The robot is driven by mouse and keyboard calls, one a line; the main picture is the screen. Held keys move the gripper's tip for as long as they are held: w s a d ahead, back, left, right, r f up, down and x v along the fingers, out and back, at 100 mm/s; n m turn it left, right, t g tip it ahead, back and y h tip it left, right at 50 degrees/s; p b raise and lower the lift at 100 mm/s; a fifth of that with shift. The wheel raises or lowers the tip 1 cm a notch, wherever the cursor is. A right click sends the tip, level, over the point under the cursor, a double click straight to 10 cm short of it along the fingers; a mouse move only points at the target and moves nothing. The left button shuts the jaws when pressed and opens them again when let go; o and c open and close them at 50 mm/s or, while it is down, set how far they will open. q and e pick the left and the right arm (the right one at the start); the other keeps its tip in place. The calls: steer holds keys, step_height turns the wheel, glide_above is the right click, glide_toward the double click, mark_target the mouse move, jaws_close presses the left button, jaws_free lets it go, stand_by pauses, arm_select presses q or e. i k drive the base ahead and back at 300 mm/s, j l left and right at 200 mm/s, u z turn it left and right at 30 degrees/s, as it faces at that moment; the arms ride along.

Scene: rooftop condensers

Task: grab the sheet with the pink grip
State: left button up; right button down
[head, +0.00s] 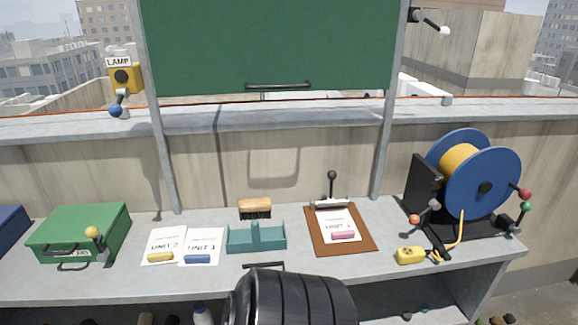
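The white sheet with the pink grip (343,235) lies on a brown clipboard (366,241) on the bench, right of the middle. Its top edge is at the clipboard's metal clamp (330,203), which has an upright lever with a dark knob. I cannot tell whether the clamp presses on the sheet. Two other white sheets lie side by side to the left, one with a yellow grip (160,257) and one with a blue grip (197,259). Neither gripper shows. A black ribbed part of mine covers the bottom middle.
A green case (80,232) is at the left. A blue cable reel (482,172) and yellow plug (410,255) are at the right. A green board (268,48) hangs above the bench.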

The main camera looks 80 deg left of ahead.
mark_target(337, 226)
steer(key=u, duration=2.45)
steer(key=i+l+u, duration=0.15)
steer(key=l+u, duration=0.15)
steer(key=u, duration=0.15)
steer(key=i+l+u, duration=0.1)
steer(key=l+u, duration=0.4)
steer(key=j, duration=0.15)
